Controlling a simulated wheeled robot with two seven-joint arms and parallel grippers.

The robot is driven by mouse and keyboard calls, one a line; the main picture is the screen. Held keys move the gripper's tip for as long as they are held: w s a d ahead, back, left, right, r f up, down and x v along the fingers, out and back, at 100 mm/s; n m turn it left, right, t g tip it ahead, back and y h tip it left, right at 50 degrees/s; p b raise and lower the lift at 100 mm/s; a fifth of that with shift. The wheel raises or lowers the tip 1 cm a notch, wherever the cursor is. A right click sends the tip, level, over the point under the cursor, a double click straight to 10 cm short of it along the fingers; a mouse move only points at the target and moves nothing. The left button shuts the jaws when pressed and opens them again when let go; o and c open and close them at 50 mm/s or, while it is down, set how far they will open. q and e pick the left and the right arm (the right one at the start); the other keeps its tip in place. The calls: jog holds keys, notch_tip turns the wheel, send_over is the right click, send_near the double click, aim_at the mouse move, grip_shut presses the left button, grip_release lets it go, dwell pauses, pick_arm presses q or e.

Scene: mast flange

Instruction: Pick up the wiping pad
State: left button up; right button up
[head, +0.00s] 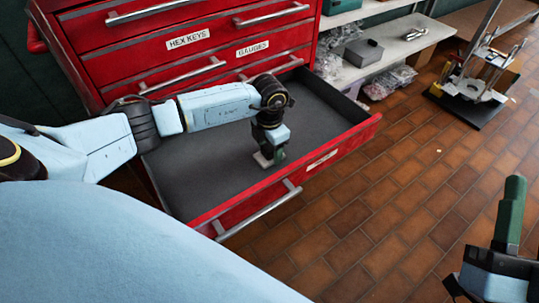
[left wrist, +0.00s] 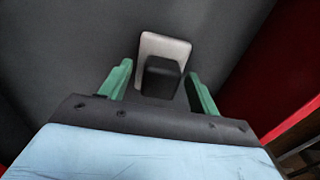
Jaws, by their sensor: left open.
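The wiping pad (head: 262,160) lies on the floor of the open red drawer. In the left wrist view it is a pale plate (left wrist: 178,45) with a black block-shaped grip (left wrist: 160,78) on top. My left gripper (head: 274,155) reaches down into the drawer over the pad and hides part of it in the head view. In the left wrist view its green fingers (left wrist: 160,88) are open, one on each side of the black grip, with gaps showing. My right gripper (head: 508,225) is at the lower right of the head view, away from the drawer; its opening cannot be made out.
The open drawer (head: 205,185) has a dark grey floor, mostly bare, and a red front wall (head: 340,147) with a metal handle. Shut drawers labelled HEX KEYS and GAUGES rise behind.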

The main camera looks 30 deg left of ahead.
pick_arm(q)
jog(key=shift+c, duration=0.3)
jog(key=c, duration=1)
